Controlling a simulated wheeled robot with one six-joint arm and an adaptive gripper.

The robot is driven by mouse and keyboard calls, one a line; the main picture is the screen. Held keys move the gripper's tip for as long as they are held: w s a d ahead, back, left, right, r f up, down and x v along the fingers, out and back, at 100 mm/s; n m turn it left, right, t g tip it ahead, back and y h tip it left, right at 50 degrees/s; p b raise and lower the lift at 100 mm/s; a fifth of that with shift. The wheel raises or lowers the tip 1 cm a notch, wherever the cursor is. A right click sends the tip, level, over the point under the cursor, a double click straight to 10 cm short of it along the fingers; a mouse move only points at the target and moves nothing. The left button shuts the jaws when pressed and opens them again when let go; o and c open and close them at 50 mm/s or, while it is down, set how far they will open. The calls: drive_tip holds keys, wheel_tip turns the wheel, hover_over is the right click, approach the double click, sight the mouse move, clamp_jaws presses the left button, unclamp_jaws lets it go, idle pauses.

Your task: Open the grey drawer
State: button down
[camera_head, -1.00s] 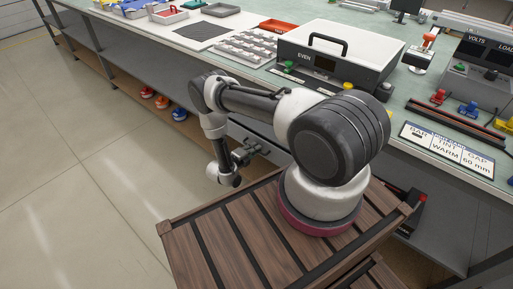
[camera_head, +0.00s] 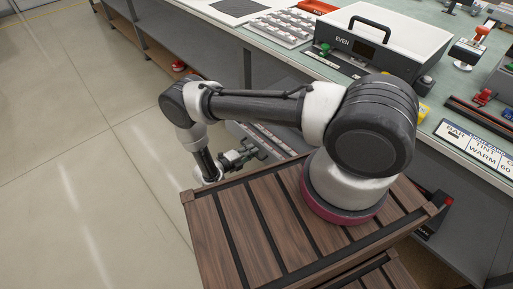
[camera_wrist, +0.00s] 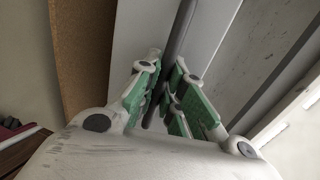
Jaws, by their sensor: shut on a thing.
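The grey drawer (camera_head: 272,138) is in the bench front below the boxy EVEN device, partly hidden by my arm. It stands partly out, and a strip of its inside with pale and reddish items shows. My gripper (camera_head: 248,154) is at its front, left of the wooden slatted top. In the wrist view, the green-padded fingers of my gripper (camera_wrist: 166,82) are closed around a dark grey bar, the drawer's handle (camera_wrist: 182,30). A pale grey panel (camera_wrist: 137,38) lies beside the bar. The fingers hide part of the handle.
The EVEN device (camera_head: 365,42) and a pale key grid (camera_head: 284,27) stand on the green bench top (camera_head: 262,42). The wooden slatted top (camera_head: 235,235) under my arm is close to the bench. Open floor (camera_head: 85,150) lies to the left.

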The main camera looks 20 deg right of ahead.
drive_tip(key=shift+a, duration=0.2)
drive_tip(key=c, duration=1.5)
unclamp_jaws()
drive_tip(key=v, duration=1.2)
